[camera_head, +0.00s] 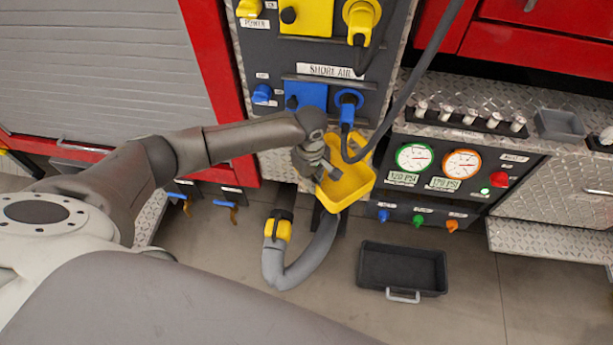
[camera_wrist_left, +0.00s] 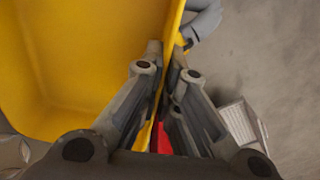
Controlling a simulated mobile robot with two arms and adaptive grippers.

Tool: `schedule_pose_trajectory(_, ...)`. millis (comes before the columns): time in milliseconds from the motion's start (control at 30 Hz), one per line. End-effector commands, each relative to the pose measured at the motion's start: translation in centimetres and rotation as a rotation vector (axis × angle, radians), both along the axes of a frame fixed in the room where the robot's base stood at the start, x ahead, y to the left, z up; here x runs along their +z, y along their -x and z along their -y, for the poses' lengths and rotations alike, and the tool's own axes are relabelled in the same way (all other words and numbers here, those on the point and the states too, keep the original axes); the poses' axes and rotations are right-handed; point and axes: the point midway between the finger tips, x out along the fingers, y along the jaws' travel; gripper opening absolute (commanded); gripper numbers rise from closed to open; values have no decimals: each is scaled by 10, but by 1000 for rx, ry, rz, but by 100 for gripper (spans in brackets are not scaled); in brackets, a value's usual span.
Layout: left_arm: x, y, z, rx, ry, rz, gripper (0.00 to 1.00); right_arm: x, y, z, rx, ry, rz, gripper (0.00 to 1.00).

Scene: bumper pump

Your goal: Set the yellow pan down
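The yellow pan (camera_head: 349,184) is in front of the lower edge of the blue-valve panel in the head view, tilted. My left gripper (camera_head: 323,166) is at its left rim. In the left wrist view, the pan (camera_wrist_left: 75,60) fills the left side, and the fingers of my left gripper (camera_wrist_left: 166,62) lie on either side of its wall, shut on it. The pan seems held in the air above the floor, but I cannot tell whether it touches the panel or the hose behind it. My right gripper is not in view.
A thick grey hose with a yellow coupling (camera_head: 277,229) hangs below the pan. A black tray (camera_head: 401,269) with a grey handle is on the floor to the right. A dark cable (camera_head: 398,98) runs down beside the pan. Gauges (camera_head: 462,164) are at right. The floor around the tray is clear.

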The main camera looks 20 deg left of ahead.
Motion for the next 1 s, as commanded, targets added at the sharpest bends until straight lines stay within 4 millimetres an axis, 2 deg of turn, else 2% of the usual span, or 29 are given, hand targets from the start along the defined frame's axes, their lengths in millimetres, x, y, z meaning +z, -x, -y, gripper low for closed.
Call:
schedule_pose_trajectory(67,-3,2,0,1,-4,-3,0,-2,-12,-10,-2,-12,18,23)
schedule_pose_trajectory(167,-2,2,1,1,-4,-3,0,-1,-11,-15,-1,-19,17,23)
schedule_pose_trajectory(400,-4,2,1,1,-2,-4,0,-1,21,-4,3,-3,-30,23)
schedule_pose_trajectory(500,-4,2,0,1,-4,-5,16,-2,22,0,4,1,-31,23)
schedule_pose_trajectory(600,-4,2,0,1,-4,-5,27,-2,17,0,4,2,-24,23)
schedule_pose_trajectory(867,-4,2,0,1,-4,-5,27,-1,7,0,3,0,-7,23)
schedule_pose_trajectory(1000,4,1,0,1,-2,-2,27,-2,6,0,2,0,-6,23)
